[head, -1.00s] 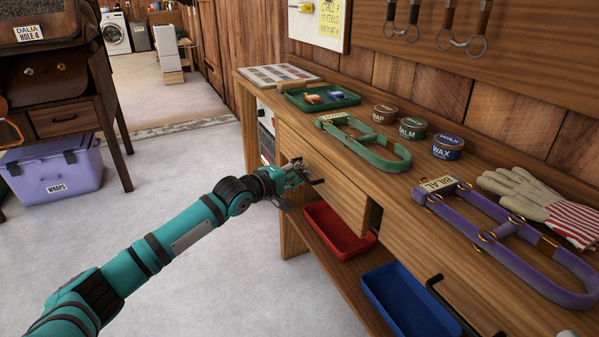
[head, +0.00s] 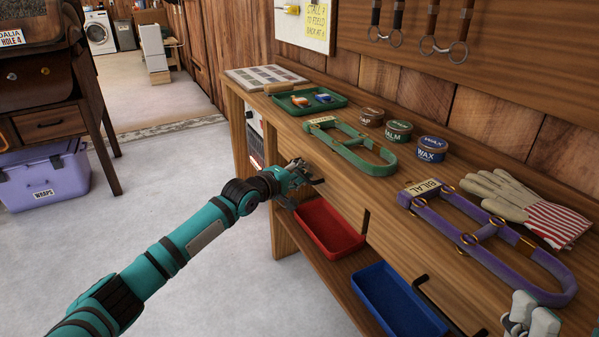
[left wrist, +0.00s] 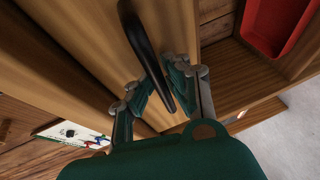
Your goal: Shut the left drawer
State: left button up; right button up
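The left drawer (head: 335,190) is in the wooden bench, its front now about level with the bench front, with a thin dark gap at its right end. Its dark bar handle (left wrist: 150,55) shows in the left wrist view. My left gripper (head: 306,172) is at the drawer front; in the left wrist view its two fingers (left wrist: 160,85) lie on either side of the handle, close against it. The head view hides most of the handle behind the gripper. Part of my right gripper (head: 530,318) shows at the lower right edge, its fingers mostly cut off.
The bench top (head: 380,185) holds a green tray (head: 290,108), a green halter (head: 350,143), several tins, a purple halter (head: 500,250) and gloves (head: 530,205). Red (head: 325,230) and blue (head: 395,300) bins sit on the shelf below.

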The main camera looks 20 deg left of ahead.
pick_arm(q)
jog(key=o, duration=0.3)
jog(key=shift+o, duration=0.2)
jog(key=v, duration=1.2)
jog(key=shift+f, duration=0.1)
